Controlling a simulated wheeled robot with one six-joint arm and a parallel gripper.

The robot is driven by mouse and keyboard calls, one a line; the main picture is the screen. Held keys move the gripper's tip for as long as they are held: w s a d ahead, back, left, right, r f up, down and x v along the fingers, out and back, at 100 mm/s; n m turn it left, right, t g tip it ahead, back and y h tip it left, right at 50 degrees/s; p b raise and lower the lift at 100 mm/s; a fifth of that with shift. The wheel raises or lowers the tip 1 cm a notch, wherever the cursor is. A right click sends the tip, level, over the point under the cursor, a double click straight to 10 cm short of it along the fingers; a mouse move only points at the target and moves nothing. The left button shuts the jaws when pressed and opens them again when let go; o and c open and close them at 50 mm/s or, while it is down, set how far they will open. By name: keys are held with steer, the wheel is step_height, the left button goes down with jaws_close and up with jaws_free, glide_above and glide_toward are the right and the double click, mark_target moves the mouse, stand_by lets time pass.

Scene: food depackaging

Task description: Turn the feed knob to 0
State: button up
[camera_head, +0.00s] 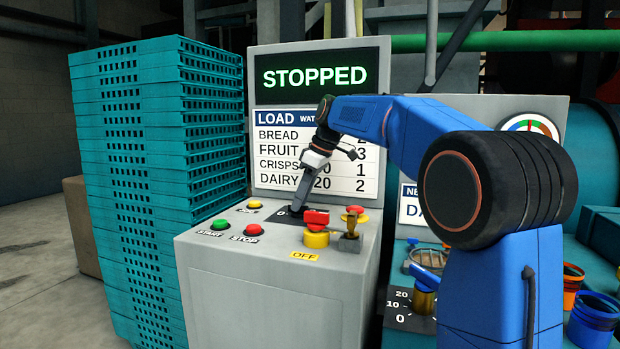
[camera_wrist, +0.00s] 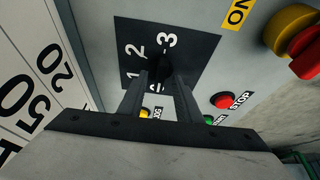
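The feed dial's black plate (camera_wrist: 195,45) shows 1, 2 and 3 in the wrist view, with another figure partly covered by my fingers. In the head view the plate (camera_head: 283,214) lies on top of the grey console, with a 0 at its left. My gripper (camera_wrist: 163,70) reaches down over the plate; in the head view its tip (camera_head: 296,209) is at the dial. The fingers stand a small gap apart. The feed knob is dark and mostly hidden at the fingertips, so its pointing direction and whether it is gripped cannot be told.
Close by are a red-and-yellow switch (camera_head: 316,229) labelled OFF, a brass key-like part (camera_head: 349,232), a red stop button (camera_head: 252,229) and a green start button (camera_head: 220,224). The screen (camera_head: 318,77) reads STOPPED. Stacked teal crates (camera_head: 160,170) stand left.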

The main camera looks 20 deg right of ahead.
steer(key=v, duration=1.7)
steer(key=shift+a, duration=0.1)
